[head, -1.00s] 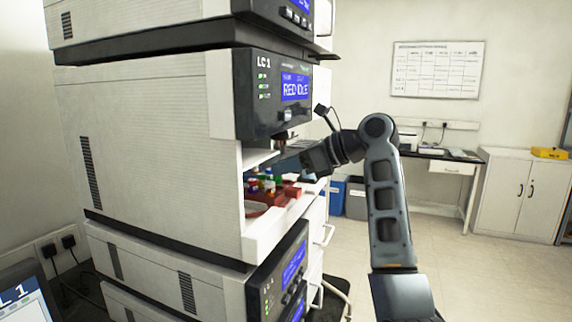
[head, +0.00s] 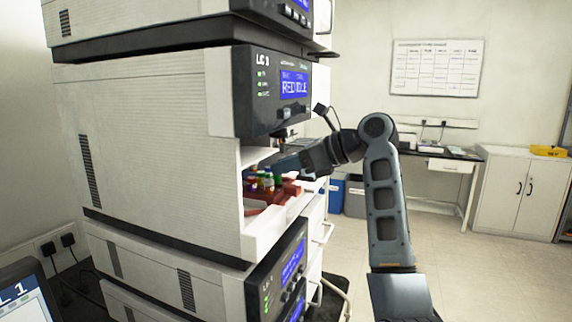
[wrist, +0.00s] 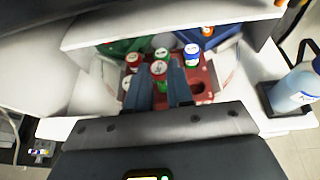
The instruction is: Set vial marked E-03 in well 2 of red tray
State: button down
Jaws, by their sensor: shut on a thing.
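The red tray (wrist: 205,75) lies inside the open bay of the LC 1 unit, and part of it shows in the head view (head: 290,189). Several vials with pale, marked caps stand in it. One is at its back left (wrist: 133,60), one at its back right (wrist: 191,50). An empty well (wrist: 198,87) shows at the tray's right. My gripper (wrist: 163,68) is shut on a vial (wrist: 159,68) with a white, red-rimmed cap, low over the tray. The cap markings are too small to read, and the vial's lower part is partly hidden by my fingers.
A green tray (wrist: 118,46) and a blue tray (wrist: 218,40) lie behind the red one. The bay's white shelf edge (wrist: 90,38) is close above and around. A bottle (wrist: 298,85) stands in a dark holder at the right.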

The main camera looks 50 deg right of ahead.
jog(key=shift+f, duration=0.9)
dwell(0.3)
jog(key=c, duration=0.9)
grip_release()
jog(key=shift+b+v, duration=0.5)
jog(key=shift+v, duration=3.4)
jog(key=shift+s, duration=0.1)
